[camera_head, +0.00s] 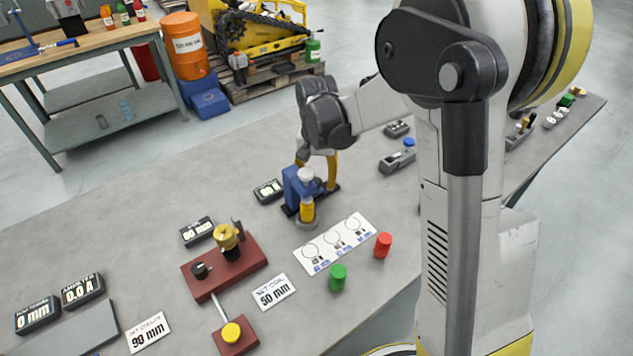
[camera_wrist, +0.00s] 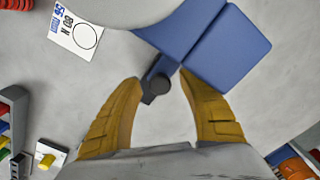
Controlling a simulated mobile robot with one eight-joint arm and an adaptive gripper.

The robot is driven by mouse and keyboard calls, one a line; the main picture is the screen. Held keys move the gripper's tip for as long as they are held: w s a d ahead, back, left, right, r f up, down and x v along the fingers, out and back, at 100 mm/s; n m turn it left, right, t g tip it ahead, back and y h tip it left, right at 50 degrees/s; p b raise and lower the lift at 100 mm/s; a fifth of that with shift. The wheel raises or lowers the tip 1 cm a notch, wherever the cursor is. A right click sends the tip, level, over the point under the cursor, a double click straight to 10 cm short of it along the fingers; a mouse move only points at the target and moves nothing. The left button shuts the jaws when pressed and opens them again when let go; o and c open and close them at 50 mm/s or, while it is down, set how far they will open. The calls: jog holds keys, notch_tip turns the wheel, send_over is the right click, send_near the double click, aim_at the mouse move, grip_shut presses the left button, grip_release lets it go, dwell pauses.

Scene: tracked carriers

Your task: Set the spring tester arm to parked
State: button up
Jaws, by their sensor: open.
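The blue spring tester (camera_head: 291,187) stands on the bench in the middle of the head view, with a yellow cylinder (camera_head: 307,211) at its front and a pale round top. My gripper (camera_head: 329,168) is just to its right and close to it. In the wrist view the tester's blue body (camera_wrist: 228,45) lies beyond the fingertips. A dark knob-like end (camera_wrist: 155,86) shows between my open ochre fingers (camera_wrist: 160,80), nearer the left one. Whether a finger touches it, I cannot tell. The tester arm's exact angle is hard to make out, partly hidden by my gripper.
A white card with rings (camera_head: 335,244) lies in front of the tester, near a green cylinder (camera_head: 338,278) and a red cylinder (camera_head: 383,245). A dark red fixture (camera_head: 240,268) stands at left.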

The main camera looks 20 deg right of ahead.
jog(key=shift+c, duration=0.4)
grip_shut()
jog(key=w+d, duration=0.1)
jog(key=d, duration=0.2)
jog(key=w+d, duration=0.1)
jog(key=d, duration=0.2)
jog(key=w+d, duration=0.1)
jog(key=d, duration=0.2)
jog(key=shift+w+d+p, duration=0.1)
jog(key=shift+d+p, duration=0.2)
jog(key=shift+d, duration=0.05)
jog(key=shift+o, duration=0.4)
grip_release()
jog(key=shift+d, duration=0.2)
jog(key=shift+a+r, duration=0.1)
notch_tip(320, 180, up, 12)
